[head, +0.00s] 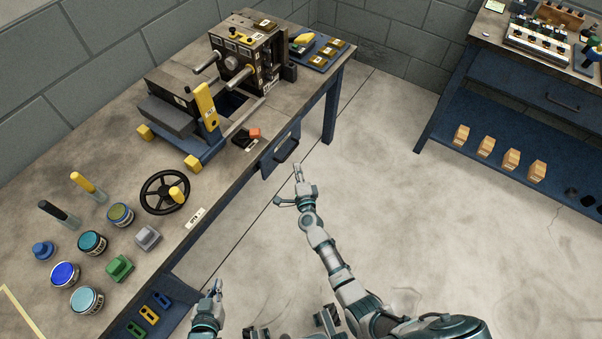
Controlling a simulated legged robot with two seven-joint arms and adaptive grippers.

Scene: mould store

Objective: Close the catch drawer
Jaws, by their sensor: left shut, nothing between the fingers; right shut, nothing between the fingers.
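A blue drawer (268,163) with a dark bar handle (287,150) sits under the front edge of the workbench, below the moulding machine. A pale label shows on its upper part. I cannot tell how far out it stands. My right gripper (298,170) is shut and empty, over the floor just below and right of the handle, apparently apart from it. My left gripper (216,288) is shut and empty, low by the bench's near front side, well away from the drawer.
The workbench (110,130) holds the machine (245,55), a black handwheel (164,193), several paint tins and coloured blocks. A small orange piece (255,133) lies near the edge above the drawer. Another blue bench (480,65) stands at the right. The floor (400,220) between is clear.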

